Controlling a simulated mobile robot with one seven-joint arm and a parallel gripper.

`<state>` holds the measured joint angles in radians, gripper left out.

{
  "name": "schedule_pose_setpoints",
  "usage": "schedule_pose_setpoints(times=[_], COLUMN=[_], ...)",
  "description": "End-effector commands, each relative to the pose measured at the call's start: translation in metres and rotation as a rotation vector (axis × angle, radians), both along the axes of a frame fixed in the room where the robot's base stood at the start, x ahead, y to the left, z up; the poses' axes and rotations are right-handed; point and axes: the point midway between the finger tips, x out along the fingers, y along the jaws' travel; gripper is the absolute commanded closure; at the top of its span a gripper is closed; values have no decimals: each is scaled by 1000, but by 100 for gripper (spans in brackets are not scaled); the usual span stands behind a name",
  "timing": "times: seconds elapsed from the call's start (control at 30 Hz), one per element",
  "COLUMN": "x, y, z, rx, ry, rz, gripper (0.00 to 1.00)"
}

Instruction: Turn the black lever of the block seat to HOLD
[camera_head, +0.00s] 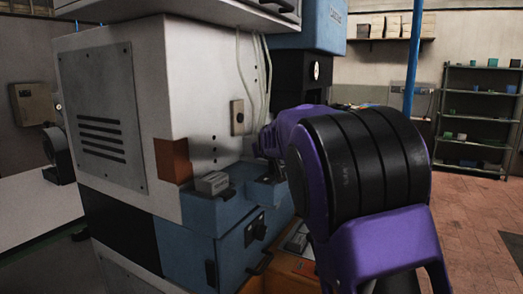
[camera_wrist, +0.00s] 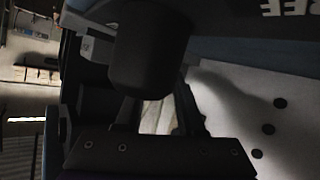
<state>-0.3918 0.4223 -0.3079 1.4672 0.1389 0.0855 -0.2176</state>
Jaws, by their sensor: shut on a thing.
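In the wrist view, my gripper (camera_wrist: 157,105) has its two dark fingers close about a thick, rounded black piece (camera_wrist: 150,60). This looks like the black lever, with my gripper shut on it. Its pivot and pointing direction are not clear in the dim picture. Part of a white label, apparently ending "REE" and turned in the picture, shows on a dark surface (camera_wrist: 286,8) at the upper right. I see no HOLD mark. In the head view my arm covers the gripper's fingertips and the lever, near the blue ledge of the machine.
The white and blue machine (camera_head: 105,105) stands close on the left. A grey block (camera_head: 212,183) sits on its blue ledge. Green shelves (camera_head: 480,115) stand far back right; the red floor there is clear.

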Motion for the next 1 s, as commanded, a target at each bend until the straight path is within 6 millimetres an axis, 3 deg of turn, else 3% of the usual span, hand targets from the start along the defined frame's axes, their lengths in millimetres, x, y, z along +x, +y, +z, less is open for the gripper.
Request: schedule_pose_setpoints(times=[0.67, 0.7, 0.87, 1.0], x=[6, 6, 6, 6], y=[-4, -4, -3, -3], z=[-2, -2, -1, -1], rx=[0, 0, 0, 0], ry=[4, 4, 4, 3], rz=[-20, -20, -18, -18], gripper=[100, 60, 33, 33])
